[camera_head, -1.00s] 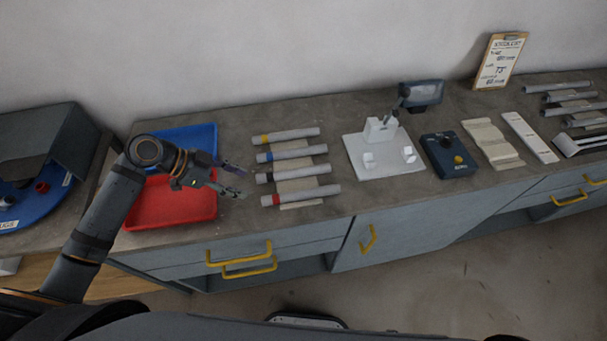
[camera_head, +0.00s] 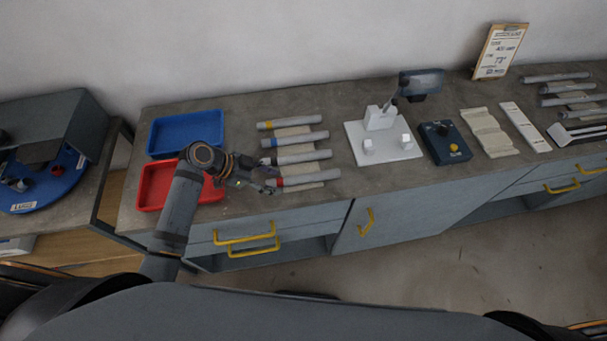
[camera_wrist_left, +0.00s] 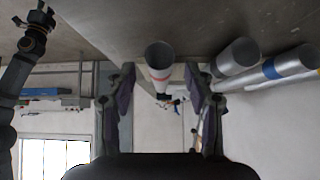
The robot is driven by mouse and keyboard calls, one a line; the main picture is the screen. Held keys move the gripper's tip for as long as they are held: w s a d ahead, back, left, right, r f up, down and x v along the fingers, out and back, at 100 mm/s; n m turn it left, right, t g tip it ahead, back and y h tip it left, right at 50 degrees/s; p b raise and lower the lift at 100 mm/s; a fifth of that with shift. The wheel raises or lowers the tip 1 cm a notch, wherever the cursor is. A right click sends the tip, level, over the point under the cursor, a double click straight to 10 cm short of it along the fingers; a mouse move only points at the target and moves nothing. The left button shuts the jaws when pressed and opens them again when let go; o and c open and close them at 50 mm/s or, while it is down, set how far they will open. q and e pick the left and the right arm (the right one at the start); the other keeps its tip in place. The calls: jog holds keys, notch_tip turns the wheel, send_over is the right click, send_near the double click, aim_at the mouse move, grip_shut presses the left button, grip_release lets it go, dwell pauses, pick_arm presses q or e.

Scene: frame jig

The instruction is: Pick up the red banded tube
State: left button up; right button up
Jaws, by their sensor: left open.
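The red banded tube (camera_head: 311,179) is a grey cylinder lying at the front of a row on the worktop, with its red band near the left end. My left gripper (camera_head: 271,179) is open at that left end. In the left wrist view the tube (camera_wrist_left: 159,58) shows end-on, between the two spread fingers of my left gripper (camera_wrist_left: 162,88) and higher in the picture. Contact with the fingers is not visible. An arm, probably my right one, stands at the left edge of that view; its jaws are too small to read.
Tubes banded white (camera_head: 303,158), blue (camera_head: 300,139) and yellow (camera_head: 290,122) lie behind it on a pale rack. A red tray (camera_head: 151,190) and a blue tray (camera_head: 187,115) are at left. A white jig (camera_head: 384,151) stands right. The worktop's front edge is close.

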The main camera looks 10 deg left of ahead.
pick_arm(q)
jog(key=shift+w+d+f, duration=0.1)
jog(key=shift+d+f, duration=0.25)
jog(key=shift+d, duration=0.1)
jog(key=shift+a, duration=0.15)
jog(key=shift+c, duration=1.6)
grip_shut()
pick_arm(e)
jog(key=shift+d+r, duration=0.1)
jog(key=shift+d, duration=0.05)
